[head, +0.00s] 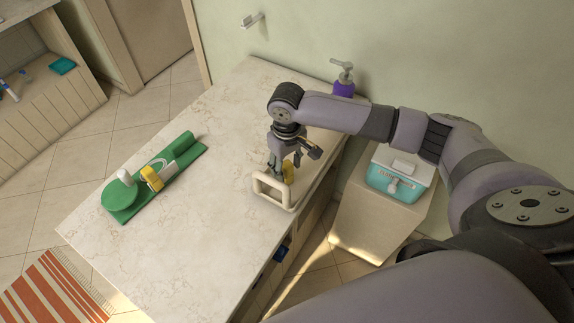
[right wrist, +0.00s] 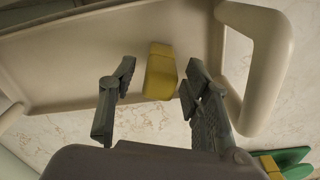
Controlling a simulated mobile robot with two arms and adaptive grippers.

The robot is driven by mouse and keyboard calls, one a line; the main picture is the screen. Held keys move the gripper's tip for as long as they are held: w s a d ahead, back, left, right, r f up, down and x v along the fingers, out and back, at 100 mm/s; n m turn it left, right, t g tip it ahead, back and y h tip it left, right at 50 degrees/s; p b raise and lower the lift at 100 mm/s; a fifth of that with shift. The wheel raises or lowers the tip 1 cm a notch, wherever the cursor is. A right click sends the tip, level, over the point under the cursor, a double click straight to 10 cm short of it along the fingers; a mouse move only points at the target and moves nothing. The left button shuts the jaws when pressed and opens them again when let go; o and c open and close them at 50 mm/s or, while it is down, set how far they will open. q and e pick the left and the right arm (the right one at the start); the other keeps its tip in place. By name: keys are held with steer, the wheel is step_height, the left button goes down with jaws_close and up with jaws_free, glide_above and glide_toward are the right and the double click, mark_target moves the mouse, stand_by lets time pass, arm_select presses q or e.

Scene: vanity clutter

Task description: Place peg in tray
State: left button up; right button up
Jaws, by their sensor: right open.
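A beige tray with a loop handle (head: 262,195) stands at the right edge of the counter in the head view; much of it is behind my gripper. In the right wrist view its tray floor (right wrist: 70,65) fills the upper part. A yellow peg (head: 289,172) is at the handle end of the tray, and shows in the right wrist view (right wrist: 160,72) against the tray. My right gripper (head: 279,172) is open, its fingers on either side of the peg with gaps visible. I cannot tell whether the peg touches the tray floor. My left gripper is not in view.
A green board (head: 125,213) with a yellow block (head: 151,178), a white piece and a green roll lies on the counter's left. A purple pump bottle (head: 343,86) stands at the back. A teal and white box (head: 400,178) is right of the counter. The counter's middle is clear.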

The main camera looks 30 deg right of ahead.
step_height(320, 180, up, 12)
steer(key=b, duration=0.1)
stand_by(0.7)
